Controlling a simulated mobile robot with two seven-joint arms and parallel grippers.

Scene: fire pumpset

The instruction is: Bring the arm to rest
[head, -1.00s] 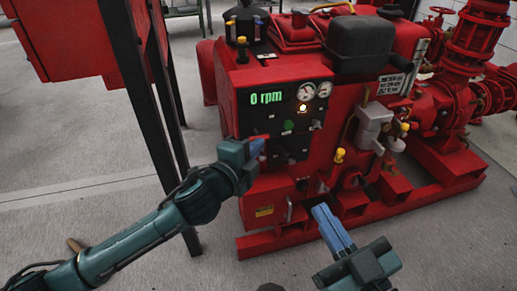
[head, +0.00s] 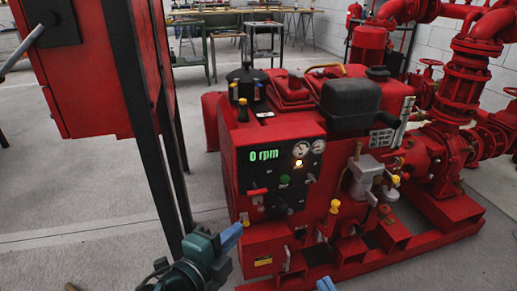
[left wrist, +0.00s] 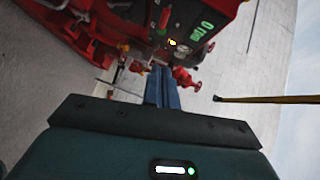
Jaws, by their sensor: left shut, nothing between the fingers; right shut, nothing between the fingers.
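My left gripper (head: 232,237) is in the lower middle of the head view, in front of the lower left corner of the red pumpset (head: 238,112). Its blue fingers are together and empty; they also show in the left wrist view (left wrist: 161,88). Whether the fingertips touch the pumpset cannot be told from the head view. My right gripper (head: 325,284) shows only as a blue finger tip at the bottom edge, in front of the pumpset base. The panel display (head: 264,155) reads 0 rpm, with a lit yellow lamp (head: 298,163) beside it.
A red cabinet (head: 85,85) on black legs (head: 150,130) stands at the left, close to my left arm. Red pipes and valves (head: 465,85) stand at the right. Workbenches (head: 210,30) are far back. Grey floor (head: 60,190) at the left is open.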

